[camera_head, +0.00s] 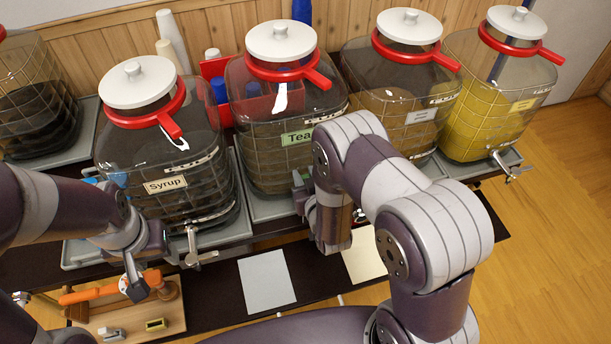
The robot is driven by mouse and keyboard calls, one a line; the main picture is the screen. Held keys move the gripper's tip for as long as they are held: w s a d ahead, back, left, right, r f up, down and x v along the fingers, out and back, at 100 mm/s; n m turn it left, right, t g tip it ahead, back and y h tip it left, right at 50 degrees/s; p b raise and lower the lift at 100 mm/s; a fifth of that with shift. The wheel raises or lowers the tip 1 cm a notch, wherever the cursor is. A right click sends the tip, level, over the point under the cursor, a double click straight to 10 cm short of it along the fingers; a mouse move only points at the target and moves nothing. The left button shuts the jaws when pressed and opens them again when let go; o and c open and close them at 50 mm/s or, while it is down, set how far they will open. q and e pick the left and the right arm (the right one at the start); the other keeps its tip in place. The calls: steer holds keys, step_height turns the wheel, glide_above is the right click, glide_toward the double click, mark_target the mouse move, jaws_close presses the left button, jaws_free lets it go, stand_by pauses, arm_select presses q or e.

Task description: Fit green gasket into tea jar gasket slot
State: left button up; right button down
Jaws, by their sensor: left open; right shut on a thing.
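The tea jar (262,159), with a green Tea label (297,138), a white lid (281,41) and a red collar, stands upright at the back centre. My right gripper (303,192) is shut at the tea jar's lower front, where the tap would be. My own arm hides what it holds and the gasket slot. I cannot make out a green gasket anywhere. My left gripper (136,287) is open at the lower left, over a tool with an orange handle (84,295). I cannot tell whether it touches the tool.
The syrup jar (165,203), with its tap (196,253), stands left of the tea jar. Other jars stand on both sides. A wooden board (165,308) at front left bears the tool and small parts. A pale sheet (267,282) lies on the dark table.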

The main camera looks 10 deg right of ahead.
steer(key=shift+f+b, duration=0.55)
steer(key=shift+f, duration=0.15)
steer(key=shift+r, duration=0.1)
steer(key=shift+r+p, duration=0.7)
steer(key=shift+f+b, duration=0.8)
stand_by(0.8)
steer(key=c, duration=0.7)
jaws_free()
steer(key=shift+c, duration=0.2)
